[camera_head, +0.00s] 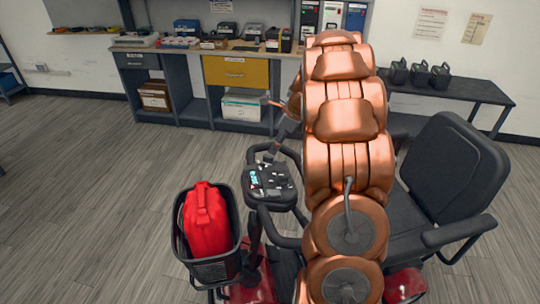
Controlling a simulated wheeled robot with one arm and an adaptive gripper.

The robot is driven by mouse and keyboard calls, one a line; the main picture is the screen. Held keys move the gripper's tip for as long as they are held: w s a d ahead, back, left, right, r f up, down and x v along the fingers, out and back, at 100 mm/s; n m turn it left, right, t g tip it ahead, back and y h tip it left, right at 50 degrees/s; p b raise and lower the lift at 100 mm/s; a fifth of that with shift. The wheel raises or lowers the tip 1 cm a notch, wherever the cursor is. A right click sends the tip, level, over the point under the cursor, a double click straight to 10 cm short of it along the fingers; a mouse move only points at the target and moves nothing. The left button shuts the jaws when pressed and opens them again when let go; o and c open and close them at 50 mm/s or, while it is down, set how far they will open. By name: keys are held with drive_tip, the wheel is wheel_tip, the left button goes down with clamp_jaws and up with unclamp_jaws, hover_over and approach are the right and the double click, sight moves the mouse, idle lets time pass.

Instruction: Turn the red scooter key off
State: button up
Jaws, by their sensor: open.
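The red scooter (254,287) stands in front of me, with its black seat (455,175) at the right. Its dark control console (268,183) has a small lit display and sits between the handlebars. The key is too small or hidden to make out. My copper arm covers the middle of the scooter.
A black basket (207,268) with a red bag (205,220) hangs at the scooter's front. A workbench (200,49) with boxes and tools lines the back wall. A dark table (465,90) with several black containers stands at right. The floor at left is clear.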

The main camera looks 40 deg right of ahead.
sight(270, 156)
drive_tip(key=p+x, duration=0.1)
drive_tip(key=x, duration=0.4)
drive_tip(key=shift+a+f, duration=0.1)
drive_tip(key=shift+f, duration=0.2)
clamp_jaws()
